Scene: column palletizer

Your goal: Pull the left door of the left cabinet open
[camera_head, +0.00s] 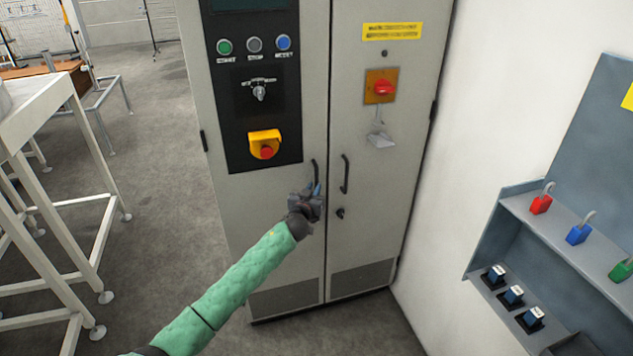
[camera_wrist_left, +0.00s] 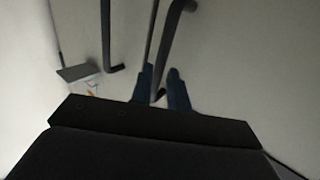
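The left cabinet is a grey two-door cabinet; its left door (camera_head: 262,215) carries a black control panel and looks closed. A dark vertical handle (camera_head: 315,170) is near that door's right edge; it also shows in the wrist view (camera_wrist_left: 176,30). My left gripper (camera_head: 316,189) is at the lower end of this handle. My right gripper is not in view.
The right door (camera_head: 383,215) has its own handle (camera_head: 345,174) close beside the left one, with a keyed lock below. A grey wall shelf (camera_head: 520,205) with padlocks is at the right. White table frames (camera_head: 60,215) stand at the left; the floor between is clear.

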